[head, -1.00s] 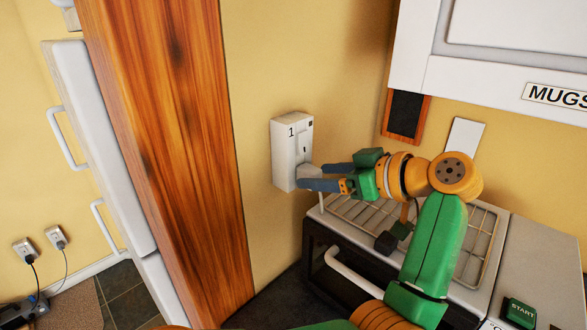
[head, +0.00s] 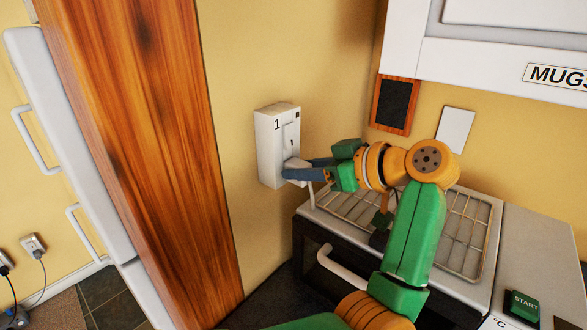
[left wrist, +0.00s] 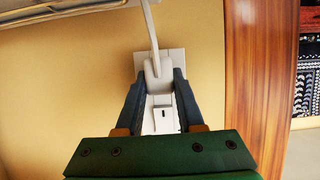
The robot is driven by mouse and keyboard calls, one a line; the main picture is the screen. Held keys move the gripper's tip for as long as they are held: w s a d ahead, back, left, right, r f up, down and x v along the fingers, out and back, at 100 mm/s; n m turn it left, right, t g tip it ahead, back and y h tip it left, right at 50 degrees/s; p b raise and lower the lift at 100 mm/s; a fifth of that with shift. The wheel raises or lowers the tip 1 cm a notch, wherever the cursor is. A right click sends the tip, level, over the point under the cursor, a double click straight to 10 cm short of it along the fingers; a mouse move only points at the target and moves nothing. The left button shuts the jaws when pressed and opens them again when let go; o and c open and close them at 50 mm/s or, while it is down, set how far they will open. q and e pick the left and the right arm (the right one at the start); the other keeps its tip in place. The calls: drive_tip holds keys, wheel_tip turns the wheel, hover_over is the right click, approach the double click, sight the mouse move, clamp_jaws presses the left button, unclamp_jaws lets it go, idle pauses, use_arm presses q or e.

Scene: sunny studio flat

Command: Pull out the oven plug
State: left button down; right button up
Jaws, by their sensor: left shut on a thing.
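The white wall socket box (head: 268,150), marked 1, is mounted on the yellow wall beside the wooden panel; it also shows in the left wrist view (left wrist: 163,122). The pale oven plug (head: 293,165) is at the lower front of the box. In the left wrist view the plug (left wrist: 158,76) sits between my fingers, with its white cord (left wrist: 150,28) leading off at the top. My left gripper (head: 300,168) is shut on the plug, its blue fingers on either side. The plug still appears against the box. My right gripper is out of view.
The oven (head: 340,262) with a wire rack on top stands right of the box, under my left arm. The wooden panel (head: 140,130) is close on the left. A white cabinet (head: 480,60) labelled MUGS hangs above. Other plugged sockets (head: 33,244) are at far left.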

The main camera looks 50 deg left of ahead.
use_arm(q)
drive_tip(key=shift+d, duration=0.1)
drive_tip(key=shift+w+d+r+p, duration=0.1)
drive_tip(key=shift+w+d+p, duration=0.1)
drive_tip(key=shift+d, duration=0.7)
drive_tip(key=shift+w+d+p, duration=0.1)
drive_tip(key=shift+d+p, duration=0.05)
drive_tip(key=shift+d, duration=1.75)
